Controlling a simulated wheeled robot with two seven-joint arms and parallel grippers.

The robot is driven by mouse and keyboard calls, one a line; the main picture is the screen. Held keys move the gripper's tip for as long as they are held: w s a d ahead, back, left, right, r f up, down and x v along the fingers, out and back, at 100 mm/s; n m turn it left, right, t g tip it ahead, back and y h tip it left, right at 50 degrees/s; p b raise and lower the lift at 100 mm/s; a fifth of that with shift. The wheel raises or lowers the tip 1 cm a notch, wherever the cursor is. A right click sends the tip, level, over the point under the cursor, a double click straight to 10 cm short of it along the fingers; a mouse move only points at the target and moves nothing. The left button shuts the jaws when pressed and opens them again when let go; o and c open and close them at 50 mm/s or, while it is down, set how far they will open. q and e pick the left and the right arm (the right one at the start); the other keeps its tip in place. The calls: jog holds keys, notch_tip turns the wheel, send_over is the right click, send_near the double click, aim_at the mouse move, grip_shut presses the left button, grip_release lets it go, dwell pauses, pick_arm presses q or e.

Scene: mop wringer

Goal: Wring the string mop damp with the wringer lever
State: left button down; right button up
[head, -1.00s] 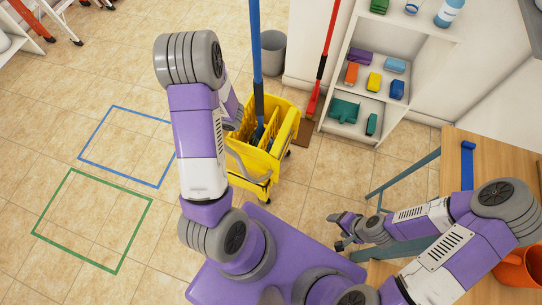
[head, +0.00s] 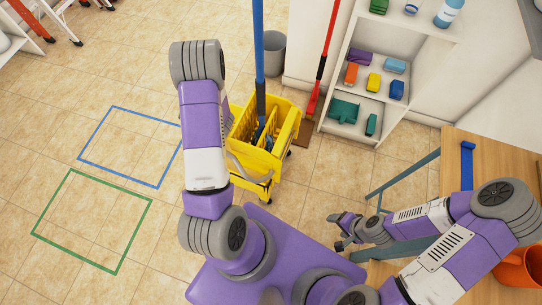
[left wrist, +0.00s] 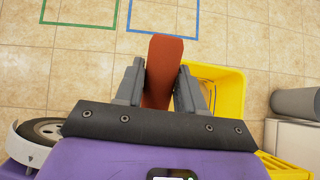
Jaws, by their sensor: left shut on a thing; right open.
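The yellow mop bucket with its wringer (head: 277,167) stands on the tiled floor at the middle of the head view. The string mop's blue handle (head: 258,45) rises from it, and blue-grey strands (head: 263,138) show inside. In the left wrist view, my left gripper (left wrist: 160,85) is shut on a red-brown grip (left wrist: 165,55), which looks like the wringer lever. The yellow bucket (left wrist: 232,88) is just right of it. My left arm hides this gripper and grip in the head view. My right gripper (head: 340,230) is open and empty, near the wooden table.
Blue (head: 130,147) and green (head: 92,220) floor outlines lie at left, with bare floor around. A grey bin (head: 272,53), a red-handled broom (head: 325,62) and a white shelf (head: 345,92) stand behind the bucket. A wooden table (head: 490,160) is at right.

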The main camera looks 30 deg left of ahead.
pick_arm(q)
jog(key=shift+d+f, duration=0.1)
pick_arm(e)
jog(key=shift+d+f, duration=0.25)
pick_arm(q)
notch_tip(320, 180, down, 7)
jog(key=a, duration=0.2)
jog(key=shift+s+r, duration=0.2)
jog(key=shift+a, duration=0.1)
notch_tip(320, 180, down, 7)
jog(key=shift+a, duration=0.4)
jog(key=shift+s+f, duration=0.1)
